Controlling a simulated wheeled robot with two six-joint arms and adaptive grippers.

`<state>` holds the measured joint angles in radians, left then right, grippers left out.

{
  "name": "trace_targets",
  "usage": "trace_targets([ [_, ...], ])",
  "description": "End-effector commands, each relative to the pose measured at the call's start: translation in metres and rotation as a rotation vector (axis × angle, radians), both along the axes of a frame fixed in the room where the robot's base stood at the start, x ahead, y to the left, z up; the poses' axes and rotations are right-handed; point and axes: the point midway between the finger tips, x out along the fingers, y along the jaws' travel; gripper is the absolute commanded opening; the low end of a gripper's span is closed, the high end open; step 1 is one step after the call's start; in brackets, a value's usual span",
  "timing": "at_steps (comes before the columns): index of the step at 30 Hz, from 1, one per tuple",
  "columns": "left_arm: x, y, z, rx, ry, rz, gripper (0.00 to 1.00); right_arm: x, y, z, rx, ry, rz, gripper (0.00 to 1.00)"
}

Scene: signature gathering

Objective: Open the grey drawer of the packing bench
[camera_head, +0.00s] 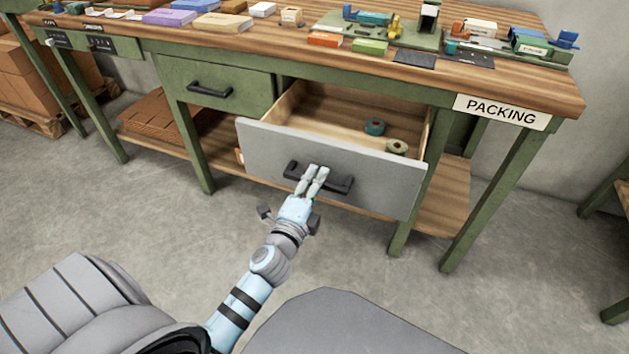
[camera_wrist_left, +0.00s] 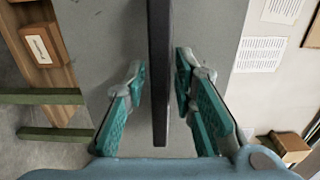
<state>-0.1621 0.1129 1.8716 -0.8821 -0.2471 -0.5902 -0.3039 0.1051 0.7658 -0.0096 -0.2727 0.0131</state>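The grey drawer (camera_head: 390,184) of the packing bench stands pulled well out, showing its pale wooden inside. Its dark bar handle (camera_head: 339,184) sits on the grey front. My left gripper (camera_head: 318,171) reaches the handle from the front, with its fingers close together around the bar. In the left wrist view the handle (camera_wrist_left: 160,80) runs between the two teal finger pads, with only thin gaps showing beside it. My right gripper is not in view.
A green drawer (camera_head: 232,83) to the left is shut. Boxes and trays cover the benchtop (camera_head: 540,88). Bench legs (camera_head: 460,225) stand to the right; the floor in front is clear.

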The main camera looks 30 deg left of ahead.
Motion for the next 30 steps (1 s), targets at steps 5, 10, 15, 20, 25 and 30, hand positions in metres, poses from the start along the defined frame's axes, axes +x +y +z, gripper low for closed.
trace_targets([
  [5,0.000,0.001,0.000,0.000,0.000,0.002,0.33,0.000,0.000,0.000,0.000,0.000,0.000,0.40],
  [10,-0.003,0.002,0.000,0.001,0.001,0.003,0.33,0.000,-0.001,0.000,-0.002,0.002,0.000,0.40],
  [15,-0.031,-0.003,-0.001,-0.001,0.003,0.003,0.33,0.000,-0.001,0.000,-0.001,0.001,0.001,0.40],
  [20,-0.078,-0.011,-0.002,0.000,0.005,0.004,0.33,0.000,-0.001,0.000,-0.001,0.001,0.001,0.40],
  [25,-0.111,-0.017,-0.001,0.000,0.003,0.004,0.33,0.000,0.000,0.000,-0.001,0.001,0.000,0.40],
  [30,-0.120,-0.019,0.000,0.000,0.001,0.003,0.33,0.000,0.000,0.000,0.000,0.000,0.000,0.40],
])
